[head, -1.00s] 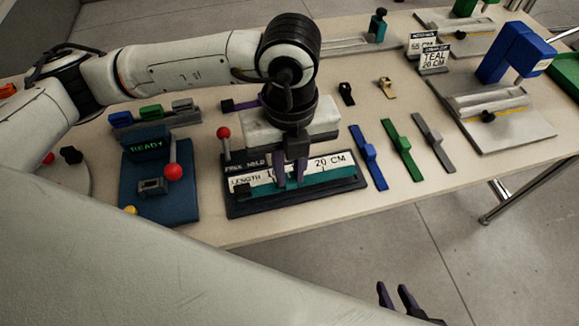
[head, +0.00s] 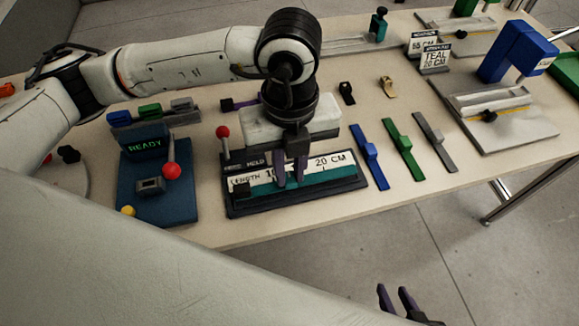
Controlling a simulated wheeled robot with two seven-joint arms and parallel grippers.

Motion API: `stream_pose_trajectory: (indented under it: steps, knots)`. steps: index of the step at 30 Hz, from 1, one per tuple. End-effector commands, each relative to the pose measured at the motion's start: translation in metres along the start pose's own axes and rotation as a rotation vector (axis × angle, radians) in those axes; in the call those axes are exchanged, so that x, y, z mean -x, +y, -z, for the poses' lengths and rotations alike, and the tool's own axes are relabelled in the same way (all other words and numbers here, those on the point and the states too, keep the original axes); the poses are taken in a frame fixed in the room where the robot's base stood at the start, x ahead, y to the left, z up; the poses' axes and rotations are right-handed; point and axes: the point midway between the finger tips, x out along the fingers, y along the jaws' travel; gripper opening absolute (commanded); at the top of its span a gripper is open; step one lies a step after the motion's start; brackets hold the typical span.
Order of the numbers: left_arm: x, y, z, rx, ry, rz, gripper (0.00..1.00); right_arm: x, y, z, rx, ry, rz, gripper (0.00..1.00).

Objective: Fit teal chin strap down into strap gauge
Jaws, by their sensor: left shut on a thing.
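The teal chin strap (head: 333,170) lies lengthwise along the strap gauge (head: 300,204), a dark tray with a white length scale marked 20 CM. My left gripper (head: 291,182) points down over the middle of the gauge, its purple fingers shut on the strap. The fingers hide the strap's middle and part of the scale. I cannot tell whether the strap is fully seated in the gauge. My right gripper (head: 397,298) is at the bottom edge, below the table, its two fingers apart and empty.
A blue station (head: 165,195) reading READY, with red-knobbed lever, stands left of the gauge. Blue (head: 369,156), green (head: 404,149) and grey (head: 435,142) straps lie to the right. A sign (head: 435,58) reads TEAL 20 CM.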

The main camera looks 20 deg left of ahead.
Motion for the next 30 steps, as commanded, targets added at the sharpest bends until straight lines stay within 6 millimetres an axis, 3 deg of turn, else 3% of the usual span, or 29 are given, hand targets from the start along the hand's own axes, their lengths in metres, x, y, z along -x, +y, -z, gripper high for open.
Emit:
stream_pose_trajectory:
  steps: [30]
  knots:
    - [-0.018, 0.000, 0.000, 0.000, 0.000, 0.000, 0.00, -0.013, 0.001, -0.013, -0.001, 0.000, 0.001, 0.31]
